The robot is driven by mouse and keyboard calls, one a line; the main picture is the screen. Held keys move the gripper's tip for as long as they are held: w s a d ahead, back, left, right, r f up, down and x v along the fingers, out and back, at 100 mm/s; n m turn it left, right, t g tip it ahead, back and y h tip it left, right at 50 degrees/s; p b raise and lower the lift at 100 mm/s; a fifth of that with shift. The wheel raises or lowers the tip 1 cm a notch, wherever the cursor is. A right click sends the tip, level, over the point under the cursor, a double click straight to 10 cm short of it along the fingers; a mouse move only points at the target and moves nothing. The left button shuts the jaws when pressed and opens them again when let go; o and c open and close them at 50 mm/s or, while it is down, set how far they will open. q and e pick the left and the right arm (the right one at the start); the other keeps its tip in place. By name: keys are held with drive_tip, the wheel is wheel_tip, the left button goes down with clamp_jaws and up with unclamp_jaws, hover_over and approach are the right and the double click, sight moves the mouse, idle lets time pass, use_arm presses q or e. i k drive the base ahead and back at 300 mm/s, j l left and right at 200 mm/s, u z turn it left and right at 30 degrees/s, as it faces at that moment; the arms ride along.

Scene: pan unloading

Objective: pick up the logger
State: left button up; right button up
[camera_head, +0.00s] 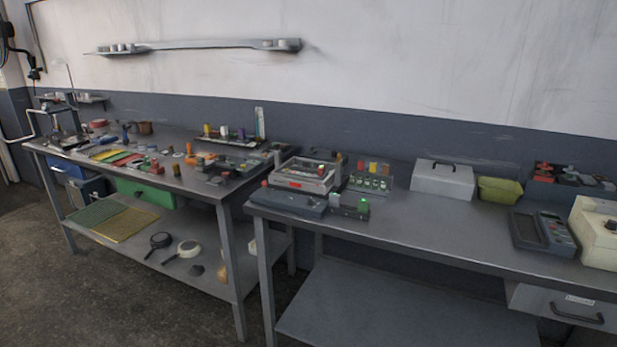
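A dark grey handheld device with a keypad and a small display (545,233) lies on the right metal table, near its right end. It looks most like the logger, but its label is too small to read, so I cannot be sure. It sits just left of a cream-coloured instrument box (597,233). Neither of my grippers shows in the head view.
The right metal table (430,232) has a clear stretch in its middle. A grey case with a handle (442,180) and a yellow-green bin (500,190) stand at its back. A cluttered left table (200,190) stands beside it. Floor in front is open.

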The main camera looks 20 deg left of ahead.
sight(296, 171)
drive_tip(key=i+j, duration=0.15)
drive_tip(key=j, duration=0.25)
drive_tip(key=i+j+z, duration=0.1)
drive_tip(key=j, duration=0.35)
drive_tip(key=i+j, duration=0.15)
drive_tip(key=j, duration=0.25)
drive_tip(key=i+z, duration=0.05)
